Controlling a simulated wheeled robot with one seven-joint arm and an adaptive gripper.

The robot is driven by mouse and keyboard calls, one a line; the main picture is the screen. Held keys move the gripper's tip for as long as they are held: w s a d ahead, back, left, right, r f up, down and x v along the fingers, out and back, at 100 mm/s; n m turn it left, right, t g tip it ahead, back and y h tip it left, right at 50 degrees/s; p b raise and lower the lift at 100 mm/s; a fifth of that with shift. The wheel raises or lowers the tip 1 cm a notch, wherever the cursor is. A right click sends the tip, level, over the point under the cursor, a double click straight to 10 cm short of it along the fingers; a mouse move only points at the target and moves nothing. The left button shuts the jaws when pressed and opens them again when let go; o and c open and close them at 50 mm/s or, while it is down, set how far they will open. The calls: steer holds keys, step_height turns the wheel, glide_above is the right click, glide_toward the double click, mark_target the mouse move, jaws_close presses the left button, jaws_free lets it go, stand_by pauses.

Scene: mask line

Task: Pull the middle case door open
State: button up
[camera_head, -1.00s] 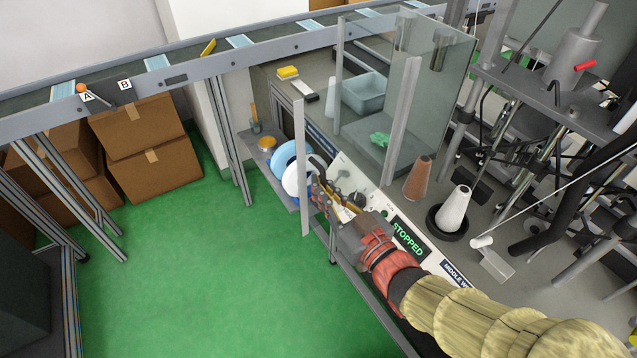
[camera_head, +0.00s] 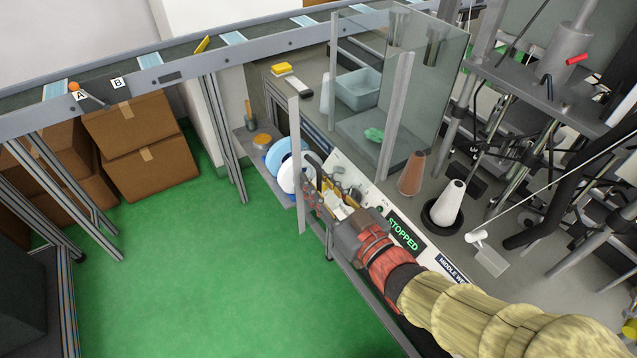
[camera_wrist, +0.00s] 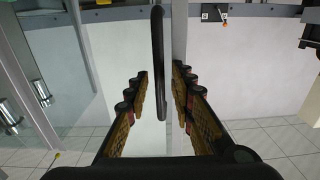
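The case has clear panels and pale upright posts. The door's pale upright edge (camera_head: 297,165) stands just left of my gripper in the head view; it is a grey upright (camera_wrist: 180,45) in the wrist view. A black bar handle (camera_wrist: 158,60) runs along this edge. My gripper (camera_wrist: 160,76) is open, with one finger on each side of the handle's lower part; I see gaps on both sides. In the head view my gripper (camera_head: 318,187) is beside the door edge and partly hides the handle. The sign reads STOPPED (camera_head: 404,232).
A brown cone (camera_head: 413,174) and a white cone (camera_head: 449,202) stand on the right. White rolls (camera_head: 287,168) are behind the door edge. Green floor (camera_head: 200,270) is clear at left.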

steer(key=v, duration=1.2)
stand_by(0.5)
stand_by(0.6)
